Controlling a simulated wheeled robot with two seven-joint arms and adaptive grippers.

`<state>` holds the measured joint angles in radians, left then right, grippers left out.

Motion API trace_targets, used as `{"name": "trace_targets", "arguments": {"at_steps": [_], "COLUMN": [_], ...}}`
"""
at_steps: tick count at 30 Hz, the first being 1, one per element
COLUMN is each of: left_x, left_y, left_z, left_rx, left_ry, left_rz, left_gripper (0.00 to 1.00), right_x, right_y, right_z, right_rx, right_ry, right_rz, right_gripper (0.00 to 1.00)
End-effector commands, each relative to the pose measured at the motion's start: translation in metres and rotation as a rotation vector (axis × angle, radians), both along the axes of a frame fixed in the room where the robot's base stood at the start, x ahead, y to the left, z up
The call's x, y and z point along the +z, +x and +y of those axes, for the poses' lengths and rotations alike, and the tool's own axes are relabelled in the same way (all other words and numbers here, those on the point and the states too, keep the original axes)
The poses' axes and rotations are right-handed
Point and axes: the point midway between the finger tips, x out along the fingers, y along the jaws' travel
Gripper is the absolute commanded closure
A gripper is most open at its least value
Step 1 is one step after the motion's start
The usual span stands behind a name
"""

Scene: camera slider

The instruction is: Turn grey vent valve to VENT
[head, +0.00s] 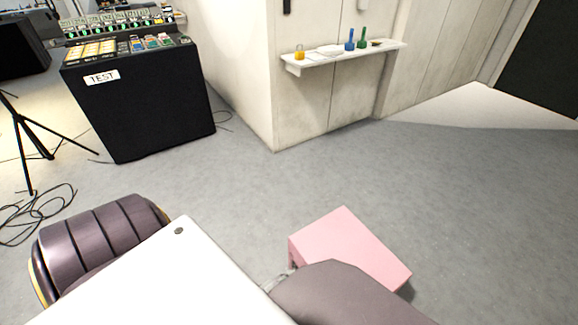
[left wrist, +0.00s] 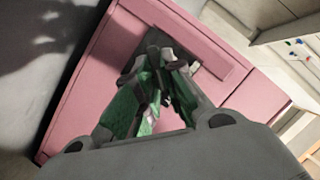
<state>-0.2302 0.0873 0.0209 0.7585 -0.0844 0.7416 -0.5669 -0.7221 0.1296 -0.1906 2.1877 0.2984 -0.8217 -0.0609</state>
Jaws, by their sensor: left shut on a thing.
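In the left wrist view my left gripper (left wrist: 160,62) has its green-padded fingers drawn together against the front of a pink box (left wrist: 225,52). They close on a small grey part, which looks like the grey vent valve; the fingers hide most of it. A dark recessed patch lies behind the fingertips. I cannot read any VENT marking or tell which way the valve points. In the head view the pink box (head: 352,243) stands low on the floor, partly covered by my arm. My right gripper is not in view.
A black console (head: 140,115) labelled TEST stands at the back left. A wall shelf (head: 345,57) holds small bottles and a plate. A tripod (head: 30,135) and coiled cables (head: 38,215) are on the left floor. The grey floor right of the pink box is clear.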

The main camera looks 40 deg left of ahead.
Motion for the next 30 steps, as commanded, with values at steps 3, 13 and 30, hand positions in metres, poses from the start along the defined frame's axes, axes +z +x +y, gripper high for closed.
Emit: {"name": "trace_targets", "arguments": {"at_steps": [3,13,30], "left_x": [-0.0007,-0.0007,0.0009], "left_y": [-0.0014,-0.0014,-0.0002], "left_z": [-0.0003,-0.0005,-0.0001], "left_rx": [0.0,-0.001,0.0], "left_ry": [0.003,0.002,0.001], "left_rz": [0.001,0.001,-0.001], "left_gripper": [1.0,0.8,0.68], "right_x": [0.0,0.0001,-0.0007], "right_y": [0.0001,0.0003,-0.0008], "right_z": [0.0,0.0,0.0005], "right_rx": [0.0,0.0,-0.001], "right_ry": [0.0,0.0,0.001], "right_rz": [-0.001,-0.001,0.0], "right_gripper": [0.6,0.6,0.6]}}
